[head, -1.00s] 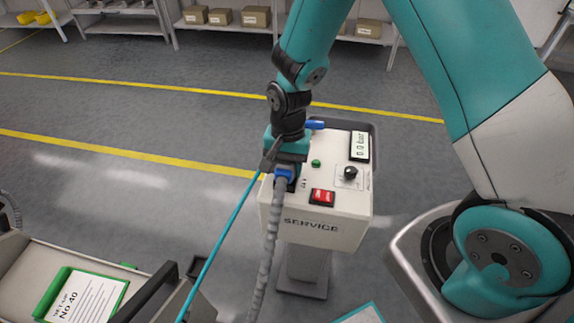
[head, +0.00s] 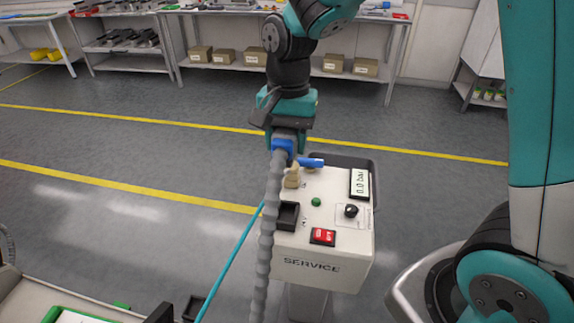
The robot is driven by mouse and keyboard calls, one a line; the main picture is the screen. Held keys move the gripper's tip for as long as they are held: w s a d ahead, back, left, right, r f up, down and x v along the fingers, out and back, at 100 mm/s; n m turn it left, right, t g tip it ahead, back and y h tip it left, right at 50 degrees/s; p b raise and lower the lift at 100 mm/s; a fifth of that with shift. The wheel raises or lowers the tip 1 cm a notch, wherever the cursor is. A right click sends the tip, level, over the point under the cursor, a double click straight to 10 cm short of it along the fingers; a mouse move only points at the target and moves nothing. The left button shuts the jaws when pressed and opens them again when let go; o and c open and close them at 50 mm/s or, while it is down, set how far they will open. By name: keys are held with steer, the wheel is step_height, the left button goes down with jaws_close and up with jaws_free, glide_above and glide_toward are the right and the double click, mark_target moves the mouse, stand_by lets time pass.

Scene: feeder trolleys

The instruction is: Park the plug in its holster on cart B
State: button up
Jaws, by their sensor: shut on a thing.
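My gripper (head: 289,130) is shut on the blue plug (head: 283,146), above the back left of the white SERVICE box. A thick grey ribbed cable (head: 268,230) hangs from the plug toward the bottom edge. My fingers hide part of the plug. Below it, a black square socket (head: 288,215) on the box's left side shows empty. A cart (head: 38,297) is cut off at the lower left; I cannot read which cart it is. A small dark open holder (head: 194,306) shows near it, partly cut off; I cannot tell whether it is the holster.
The SERVICE box (head: 325,268) carries a brass fitting (head: 292,178), a blue lever (head: 311,162), a red switch (head: 322,236), a knob (head: 351,210) and a 0.0 bar display (head: 360,183). A turquoise hose (head: 232,265) runs left of the cable. Open floor lies behind.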

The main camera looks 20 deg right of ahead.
step_height(320, 180, up, 2)
steer(key=shift+r+p, duration=0.25)
steer(key=shift+p, duration=0.05)
steer(key=shift+r+p, duration=1.25)
steer(key=shift+p, duration=0.25)
